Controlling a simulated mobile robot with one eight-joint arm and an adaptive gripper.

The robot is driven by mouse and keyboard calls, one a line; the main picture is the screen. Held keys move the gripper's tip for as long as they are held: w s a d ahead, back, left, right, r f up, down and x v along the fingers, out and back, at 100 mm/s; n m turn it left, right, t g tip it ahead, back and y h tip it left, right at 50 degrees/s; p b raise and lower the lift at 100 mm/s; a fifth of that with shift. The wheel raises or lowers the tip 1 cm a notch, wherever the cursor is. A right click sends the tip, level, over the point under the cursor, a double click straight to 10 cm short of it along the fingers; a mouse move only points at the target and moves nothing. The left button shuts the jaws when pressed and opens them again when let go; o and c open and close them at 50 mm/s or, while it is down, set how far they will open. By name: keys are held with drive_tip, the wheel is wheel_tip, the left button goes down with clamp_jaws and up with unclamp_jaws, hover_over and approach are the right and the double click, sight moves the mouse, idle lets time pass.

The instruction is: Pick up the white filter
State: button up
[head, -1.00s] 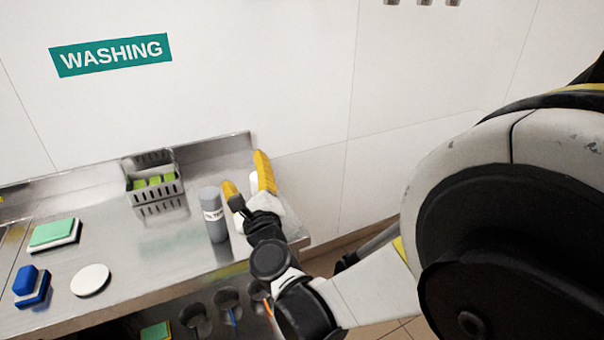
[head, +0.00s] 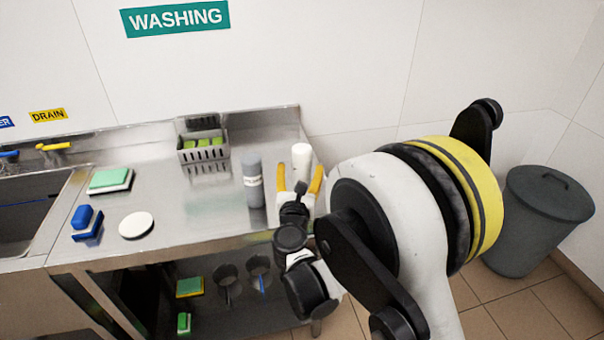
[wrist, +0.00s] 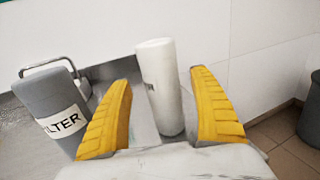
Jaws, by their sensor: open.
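The white filter (head: 302,160) is a white cylinder standing upright at the right end of the steel counter (head: 180,225). In the wrist view the white filter (wrist: 162,88) stands between my two yellow fingers, a little beyond them, with a gap on each side. My gripper (head: 300,180) is open and empty, facing the filter from the front. It also shows in the wrist view (wrist: 165,100). The filter's lower part is partly hidden by my gripper in the head view.
A grey cylinder (head: 253,182) labelled FILTER stands close left of my gripper. A grey basket (head: 203,155) with green sponges is behind it. A white disc (head: 136,225), a blue brush (head: 87,222) and a green-and-white sponge (head: 110,180) lie further left. A grey bin (head: 540,220) stands right.

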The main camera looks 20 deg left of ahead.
sight(301, 170)
drive_tip(key=shift+x, duration=1.55)
drive_tip(key=c, duration=1.5)
